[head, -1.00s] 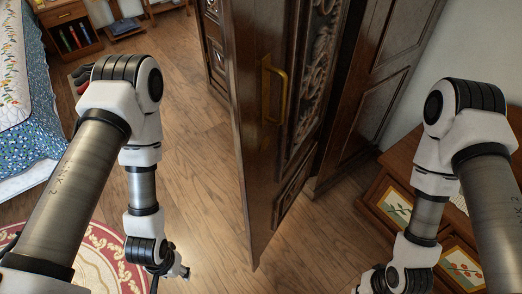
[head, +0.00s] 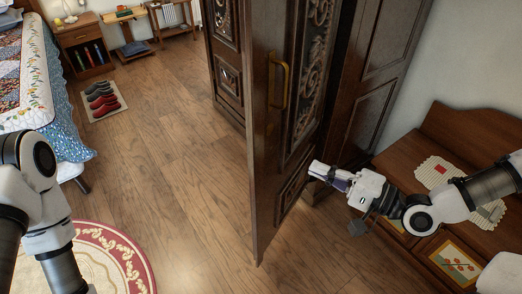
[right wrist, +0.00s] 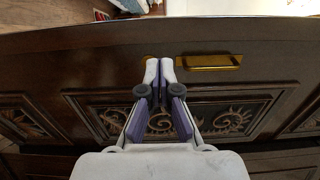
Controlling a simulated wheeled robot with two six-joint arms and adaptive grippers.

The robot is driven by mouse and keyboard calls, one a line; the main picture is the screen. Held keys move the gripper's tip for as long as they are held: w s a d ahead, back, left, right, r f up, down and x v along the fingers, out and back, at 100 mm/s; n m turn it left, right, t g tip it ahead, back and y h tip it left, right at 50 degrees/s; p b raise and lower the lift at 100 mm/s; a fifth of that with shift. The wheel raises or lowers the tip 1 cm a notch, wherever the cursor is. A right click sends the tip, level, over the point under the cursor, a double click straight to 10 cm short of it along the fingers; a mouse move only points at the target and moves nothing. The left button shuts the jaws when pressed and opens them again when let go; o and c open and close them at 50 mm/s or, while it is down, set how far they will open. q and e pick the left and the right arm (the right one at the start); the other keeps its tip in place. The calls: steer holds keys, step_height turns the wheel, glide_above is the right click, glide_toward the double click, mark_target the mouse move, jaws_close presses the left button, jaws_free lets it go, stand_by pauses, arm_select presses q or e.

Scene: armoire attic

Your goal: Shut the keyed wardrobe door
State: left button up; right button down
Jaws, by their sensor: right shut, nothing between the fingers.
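The dark wooden wardrobe door (head: 262,150) stands open in the middle of the head view, its edge toward me. It has carved panels and a brass pull handle (head: 281,86), which also shows in the right wrist view (right wrist: 209,62). My right gripper (head: 316,169) is shut and empty, to the right of the door, by its carved face and lower than the handle. In the right wrist view my right gripper (right wrist: 160,66) points at the door, with the handle to the right of its fingertips. Contact cannot be told. My left gripper is out of view; only its arm shows at the left.
The wardrobe body (head: 375,85) stands behind the door. A low wooden chest (head: 400,158) with painted drawers is at the right, under my right arm. A bed (head: 40,110), a shoe mat (head: 100,98) and a round rug (head: 105,255) are at the left. The floor between is clear.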

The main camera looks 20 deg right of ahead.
steer(key=b, duration=0.4)
glide_toward(256, 144)
steer(key=x, duration=0.7)
steer(key=shift+a, duration=0.1)
steer(key=shift+w, duration=0.1)
